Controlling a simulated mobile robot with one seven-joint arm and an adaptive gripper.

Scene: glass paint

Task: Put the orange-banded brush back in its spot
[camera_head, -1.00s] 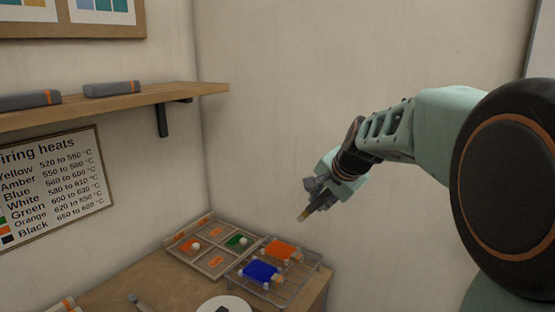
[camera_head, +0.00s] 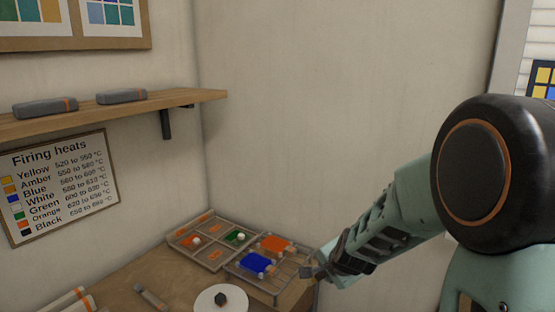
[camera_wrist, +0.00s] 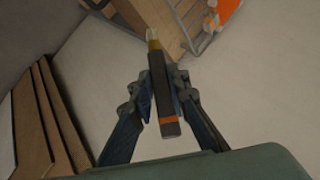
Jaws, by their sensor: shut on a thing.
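My gripper (camera_head: 313,272) is shut on the orange-banded brush (camera_wrist: 159,88). In the wrist view the brush has a dark handle, an orange band near its lower end and a pale amber tip pointing up the picture, between the two fingers. In the head view the gripper is at the right end of the wire rack (camera_head: 283,290), and the brush is too small and covered there to make out well. I cannot tell which place is the brush's own spot.
A compartment tray (camera_head: 183,241) with orange and green patches stands by the wall. The rack holds an orange piece (camera_head: 274,243) and a blue piece (camera_head: 257,262). A white disc (camera_head: 207,299) with a dark lump and a grey tool (camera_head: 153,296) are in front.

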